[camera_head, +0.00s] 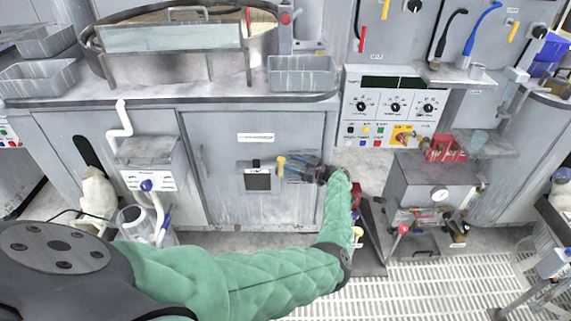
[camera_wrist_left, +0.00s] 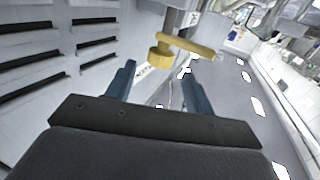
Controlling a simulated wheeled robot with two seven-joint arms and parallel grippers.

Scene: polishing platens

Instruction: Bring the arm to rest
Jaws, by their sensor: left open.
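My left arm, in a green quilted sleeve, reaches in across the lower middle of the head view. My left gripper (camera_head: 292,168) is in front of the grey cabinet, beside a yellow handle (camera_head: 281,164). In the left wrist view its two blue fingers stand apart with nothing between them, so the left gripper (camera_wrist_left: 158,75) is open and empty. The yellow handle (camera_wrist_left: 180,50) shows just beyond the fingertips there; I cannot tell whether they touch. My right gripper is not in view.
The grey cabinet (camera_head: 225,190) carries a small display box (camera_head: 258,180) next to the handle. A control panel (camera_head: 393,105) is to the right, with a grey box with a gauge (camera_head: 432,195) below it. White floor grating (camera_head: 430,285) lies open at the lower right.

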